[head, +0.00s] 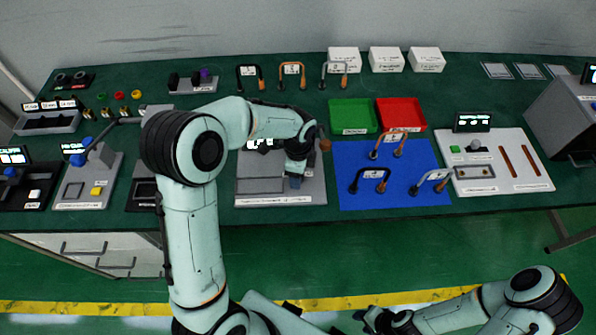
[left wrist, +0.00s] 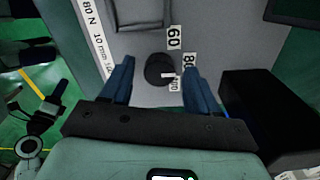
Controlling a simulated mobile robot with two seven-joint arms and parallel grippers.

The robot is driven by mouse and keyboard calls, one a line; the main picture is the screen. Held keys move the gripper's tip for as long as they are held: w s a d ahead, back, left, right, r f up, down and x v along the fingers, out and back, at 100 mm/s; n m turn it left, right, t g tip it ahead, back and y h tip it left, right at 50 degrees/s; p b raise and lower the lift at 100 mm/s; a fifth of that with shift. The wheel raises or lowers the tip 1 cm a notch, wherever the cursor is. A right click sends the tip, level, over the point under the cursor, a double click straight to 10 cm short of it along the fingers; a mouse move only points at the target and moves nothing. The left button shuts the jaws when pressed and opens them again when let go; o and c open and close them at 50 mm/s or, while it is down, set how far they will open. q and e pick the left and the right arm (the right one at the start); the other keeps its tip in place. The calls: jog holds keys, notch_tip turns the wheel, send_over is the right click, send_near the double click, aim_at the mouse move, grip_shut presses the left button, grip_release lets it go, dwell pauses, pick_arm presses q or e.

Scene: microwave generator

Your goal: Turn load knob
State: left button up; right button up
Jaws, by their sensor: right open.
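The load knob (left wrist: 158,69) is a small round black knob with a pale pointer mark, seen in the left wrist view on a grey panel. Printed labels 60, 80 and what looks like 100 stand beside it, and the pointer lies near the lower labels. My left gripper (left wrist: 158,82) is open, with one blue finger on each side of the knob in this view. I cannot tell whether the fingers touch it. In the head view my left gripper (head: 296,178) is over the right part of the grey panel (head: 258,187) and hides the knob. My right gripper (head: 372,318) is open and empty, low in front of the table.
A blue mat (head: 400,198) with several handled parts lies right of the panel. Behind it are a green tray (head: 352,104) and a red tray (head: 412,128). A dark block (left wrist: 262,108) stands close to the right finger in the left wrist view.

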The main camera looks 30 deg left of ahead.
pick_arm(q)
notch_tip(320, 180, up, 13)
jog(key=p, duration=0.1)
jog(key=shift+r, duration=0.2)
pick_arm(e)
jog(key=shift+w+r, duration=0.7)
jog(key=shift+r, duration=0.05)
